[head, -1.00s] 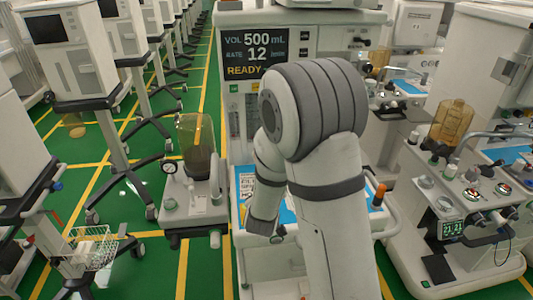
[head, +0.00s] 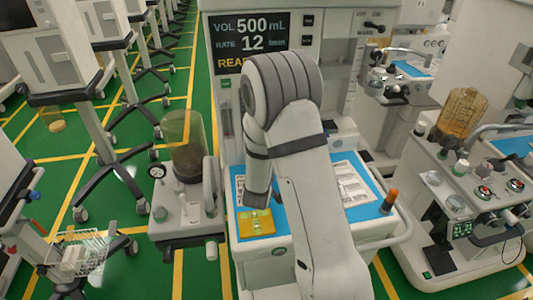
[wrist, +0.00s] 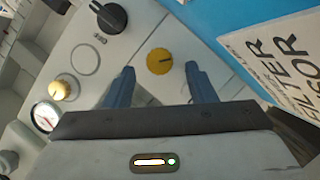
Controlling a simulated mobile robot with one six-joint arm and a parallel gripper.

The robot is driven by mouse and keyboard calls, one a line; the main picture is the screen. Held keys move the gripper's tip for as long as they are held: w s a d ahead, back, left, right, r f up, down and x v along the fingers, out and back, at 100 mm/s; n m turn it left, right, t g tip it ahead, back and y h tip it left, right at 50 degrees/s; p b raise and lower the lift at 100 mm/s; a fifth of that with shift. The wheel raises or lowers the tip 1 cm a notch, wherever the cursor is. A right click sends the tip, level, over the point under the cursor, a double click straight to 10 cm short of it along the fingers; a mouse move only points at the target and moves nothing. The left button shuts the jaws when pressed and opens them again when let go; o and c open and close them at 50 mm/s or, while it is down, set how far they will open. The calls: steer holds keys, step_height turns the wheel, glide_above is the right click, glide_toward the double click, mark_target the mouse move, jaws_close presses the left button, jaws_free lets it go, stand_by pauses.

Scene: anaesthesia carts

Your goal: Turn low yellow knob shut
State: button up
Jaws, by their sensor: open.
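In the wrist view, a round yellow knob (wrist: 159,61) with a dark pointer mark sits on a pale panel, just beyond and between my fingertips. My gripper (wrist: 158,72) is open, its two blue-grey fingers apart on either side of the knob in the picture. No contact shows. A second yellow knob (wrist: 62,90), on a pale base, is further left above a round gauge (wrist: 45,116). I cannot tell which is the low one. In the head view my arm hides the knobs and the fingertips.
A black knob (wrist: 107,16) is at the wrist view's upper left. A printed filter sheet (wrist: 276,58) lies on blue at right. The head view shows a ventilator screen (head: 248,42), a yellow item (head: 256,223) on the cart top, and another cart (head: 468,190) at right.

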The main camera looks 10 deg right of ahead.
steer(key=shift+x, duration=1.15)
steer(key=c, duration=1)
steer(key=shift+o, duration=0.2)
